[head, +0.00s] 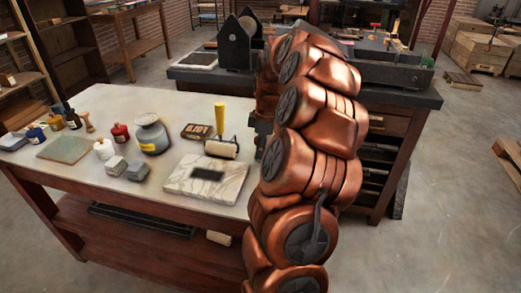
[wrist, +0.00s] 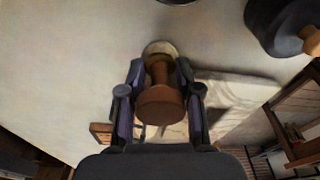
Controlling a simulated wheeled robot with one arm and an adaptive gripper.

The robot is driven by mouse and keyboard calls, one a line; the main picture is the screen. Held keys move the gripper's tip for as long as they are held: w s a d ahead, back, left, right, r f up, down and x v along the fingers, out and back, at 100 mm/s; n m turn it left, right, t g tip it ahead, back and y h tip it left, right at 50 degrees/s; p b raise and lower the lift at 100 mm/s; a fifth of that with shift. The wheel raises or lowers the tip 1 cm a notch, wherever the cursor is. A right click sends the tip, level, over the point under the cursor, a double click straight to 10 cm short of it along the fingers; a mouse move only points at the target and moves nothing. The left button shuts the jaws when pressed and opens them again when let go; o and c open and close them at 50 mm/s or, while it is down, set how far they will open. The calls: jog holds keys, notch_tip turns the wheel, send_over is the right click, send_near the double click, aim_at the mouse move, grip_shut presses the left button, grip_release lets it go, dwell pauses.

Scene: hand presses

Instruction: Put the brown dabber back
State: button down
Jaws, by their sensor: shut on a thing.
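The brown dabber (wrist: 160,95), with a rounded brown handle end and a pale round pad, is between the two fingers of my gripper (wrist: 158,82) in the wrist view. The fingers are shut on its handle. The pad points away from the wrist, over a pale surface; I cannot tell whether it touches it. In the head view my copper arm hides the gripper and the held dabber. Another small wooden-handled tool (head: 87,122) stands at the back left of the pale table (head: 110,100), among bottles.
A marble slab (head: 232,178) lies at the table's front right, with a yellow-handled roller (head: 221,148) and a dark lettered block (head: 196,131) behind it. A grey jar (head: 151,134), bottles and grey blocks (head: 137,170) stand left. A dark-topped bench (head: 395,92) is behind.

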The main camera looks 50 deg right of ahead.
jog(key=shift+f, duration=0.35)
jog(key=shift+f, duration=0.15)
jog(key=c, duration=0.8)
grip_release()
jog(key=r, duration=0.7)
jog(key=s+d+r, duration=0.1)
jog(key=r, duration=0.3)
jog(key=shift+s+r, duration=0.15)
jog(key=shift+r, duration=0.45)
jog(key=shift+a, duration=0.1)
